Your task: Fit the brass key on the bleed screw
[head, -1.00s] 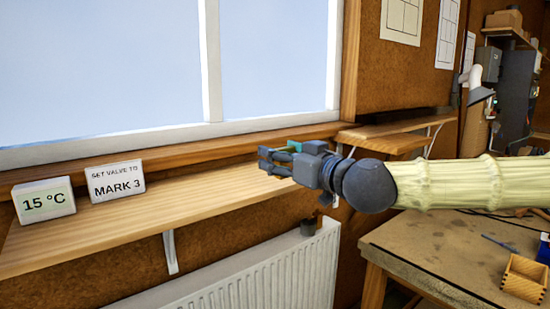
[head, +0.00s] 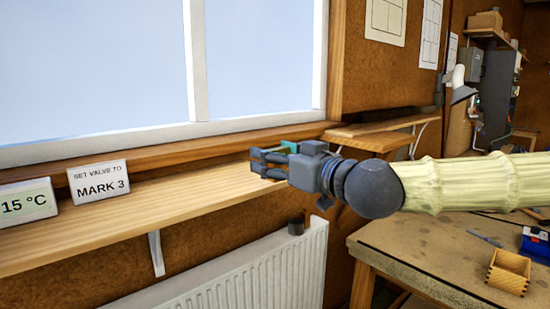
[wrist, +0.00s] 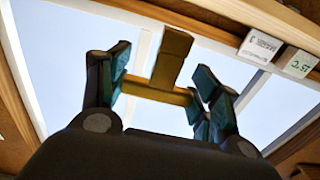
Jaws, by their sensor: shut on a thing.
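The brass key (wrist: 172,58) is between the teal-padded fingers of my gripper (wrist: 163,75) in the wrist view, its broad block pointing up and away. My gripper is shut on its crossbar. In the head view my gripper (head: 257,162) is in front of the wooden sill shelf, above the radiator; the key cannot be made out there. The white radiator (head: 268,272) is below the shelf, with a dark round knob (head: 296,225) at its top right end. I cannot make out the bleed screw in either view.
The sill shelf (head: 200,200) carries a "MARK 3" card (head: 98,182) and a "15 °C" card (head: 26,203). A workbench (head: 400,245) at right holds a small wooden box (head: 509,272). The air around my gripper looks free.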

